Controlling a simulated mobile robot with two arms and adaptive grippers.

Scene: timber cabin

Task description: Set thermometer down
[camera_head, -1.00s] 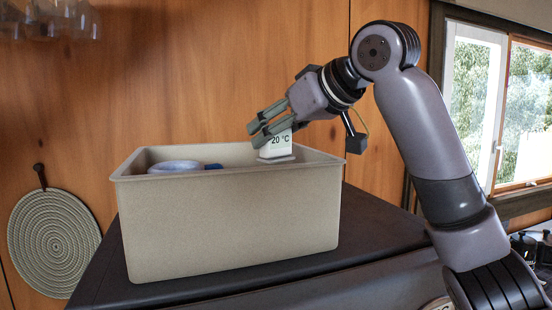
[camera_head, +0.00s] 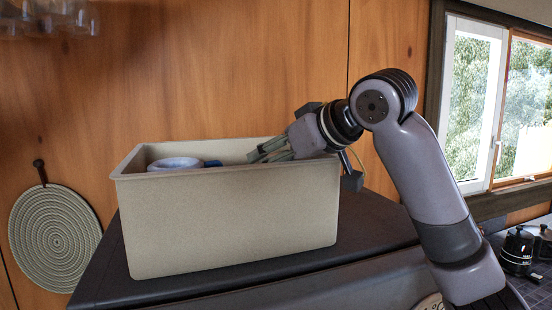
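My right gripper (camera_head: 257,155) reaches from the right over the rim of a beige bin (camera_head: 230,223), fingers pointing left and down. Its fingertips are at the height of the front rim, and the bin's front wall hides what is below them. The white thermometer is not visible now; the front wall would cover anything under the fingers. Whether the fingers still hold it cannot be seen. My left gripper is not in view.
A pale blue ring-shaped thing (camera_head: 175,163) and a dark blue piece (camera_head: 213,163) show inside the bin at the left. The bin stands on a dark top (camera_head: 370,225). A woven round mat (camera_head: 55,240) hangs on the wooden wall. Dark pots (camera_head: 517,250) stand at far right.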

